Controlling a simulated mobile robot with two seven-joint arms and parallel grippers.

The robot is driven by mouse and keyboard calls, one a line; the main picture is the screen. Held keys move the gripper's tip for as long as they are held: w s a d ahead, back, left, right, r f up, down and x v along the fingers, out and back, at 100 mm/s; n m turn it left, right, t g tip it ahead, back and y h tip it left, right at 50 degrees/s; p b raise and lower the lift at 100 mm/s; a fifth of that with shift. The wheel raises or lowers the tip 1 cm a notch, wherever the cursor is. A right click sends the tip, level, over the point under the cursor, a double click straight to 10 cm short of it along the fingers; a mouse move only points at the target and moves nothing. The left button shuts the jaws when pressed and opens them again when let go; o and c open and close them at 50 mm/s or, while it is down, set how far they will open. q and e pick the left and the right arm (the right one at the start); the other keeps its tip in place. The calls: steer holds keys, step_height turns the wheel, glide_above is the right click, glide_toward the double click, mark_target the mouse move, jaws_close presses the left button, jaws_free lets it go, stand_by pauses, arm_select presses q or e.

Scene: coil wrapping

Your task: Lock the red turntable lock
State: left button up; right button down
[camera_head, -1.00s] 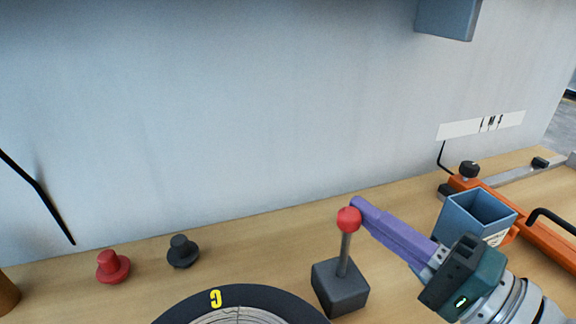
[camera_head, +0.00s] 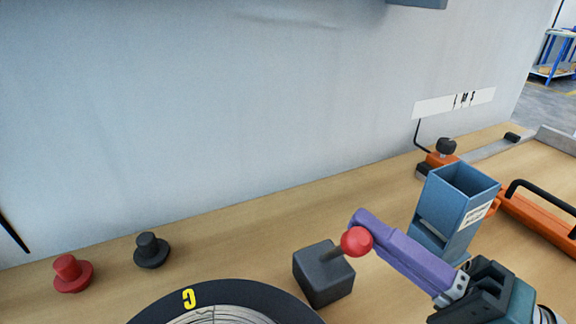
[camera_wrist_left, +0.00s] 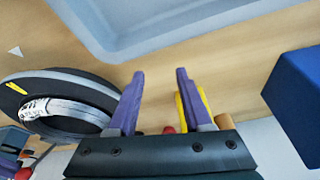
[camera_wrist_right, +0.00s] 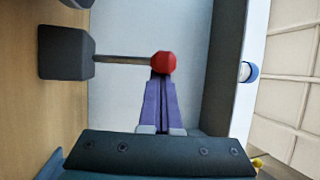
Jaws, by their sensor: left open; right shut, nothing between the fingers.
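The red turntable lock is a lever with a red ball knob (camera_head: 356,241) on a dark grey block (camera_head: 323,274). In the head view its rod leans to the right. My right gripper (camera_head: 360,220) is shut and empty, its purple fingertips against the ball. In the right wrist view the ball (camera_wrist_right: 163,63) sits right at the closed fingertips, with the block (camera_wrist_right: 65,53) to the left. The black turntable (camera_head: 222,295) with a yellow mark lies left of the block. My left gripper (camera_wrist_left: 160,78) is open and empty, and shows only in its wrist view.
A red knob (camera_head: 72,273) and a black knob (camera_head: 151,250) stand on the wooden bench at the left. A blue bin (camera_head: 455,205) stands close behind my right gripper. An orange clamp frame (camera_head: 540,222) is at the right. The wall closes off the back.

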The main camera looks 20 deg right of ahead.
stand_by(0.4)
arm_select(q)
steer(key=shift+f+b, duration=0.65)
steer(key=shift+f, duration=0.05)
arm_select(e)
steer(key=v, duration=0.7)
steer(key=shift+s+d, duration=0.15)
steer(key=shift+s, duration=0.05)
steer(key=shift+f, duration=0.1)
